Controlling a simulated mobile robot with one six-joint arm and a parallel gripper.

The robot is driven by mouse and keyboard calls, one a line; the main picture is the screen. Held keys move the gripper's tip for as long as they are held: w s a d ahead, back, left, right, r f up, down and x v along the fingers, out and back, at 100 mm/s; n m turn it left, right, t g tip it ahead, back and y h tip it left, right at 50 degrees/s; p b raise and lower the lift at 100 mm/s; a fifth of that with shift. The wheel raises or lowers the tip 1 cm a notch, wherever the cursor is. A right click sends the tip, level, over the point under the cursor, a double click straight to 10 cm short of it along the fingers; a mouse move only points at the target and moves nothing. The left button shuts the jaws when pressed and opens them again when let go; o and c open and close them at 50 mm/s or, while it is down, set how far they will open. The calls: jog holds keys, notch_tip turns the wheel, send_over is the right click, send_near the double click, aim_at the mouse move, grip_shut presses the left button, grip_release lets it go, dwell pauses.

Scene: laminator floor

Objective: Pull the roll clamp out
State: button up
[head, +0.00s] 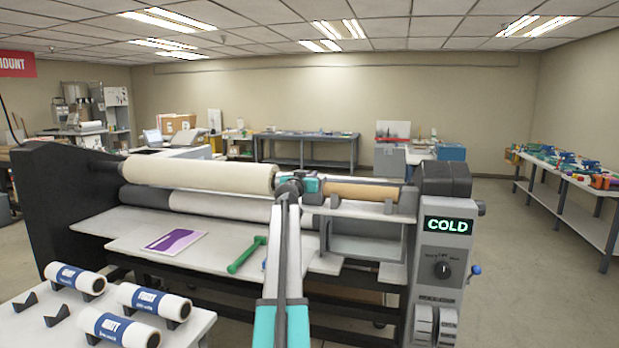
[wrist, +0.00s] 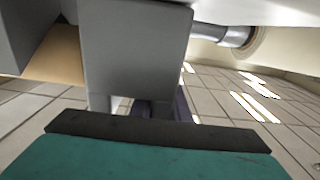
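My gripper (head: 312,185), with teal fingers, is at the right end of the large cream roll (head: 205,174) on the laminator in the head view. In the wrist view one teal finger with a dark pad (wrist: 160,130) spans the bottom. A grey block (wrist: 135,50), which looks like the roll clamp, is just beyond that finger. I cannot tell whether they touch. The second finger is hidden, so the grip is unclear. A silver shaft (wrist: 222,35) runs from behind the block towards a beige ring-shaped roll end. In the head view my arm and gripper partly cover this area.
A brown core (head: 360,191) lies right of my gripper, beside the control panel (head: 442,255) reading COLD. A green-handled tool (head: 247,255) and a purple-and-white sheet (head: 174,241) lie on the laminator's feed table. Labelled white rolls (head: 153,302) rest on a table at front left.

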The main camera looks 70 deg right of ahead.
jog(key=shift+w+b, duration=0.1)
jog(key=shift+b, duration=0.2)
grip_shut()
jog(key=shift+w+f+b, duration=0.15)
jog(key=shift+w+b, duration=0.25)
jog(key=shift+b, duration=0.25)
jog(key=w+b, duration=0.2)
jog(key=b, duration=0.1)
jog(key=shift+w+b, duration=0.3)
jog(key=shift+b, duration=0.1)
jog(key=shift+w+a+b, duration=0.1)
jog(key=shift+w+b, duration=0.55)
jog(key=shift+b, duration=0.2)
jog(key=shift+r, duration=0.25)
jog(key=shift+w, duration=0.1)
jog(key=o, duration=0.8)
grip_release()
jog(key=shift+w, duration=0.15)
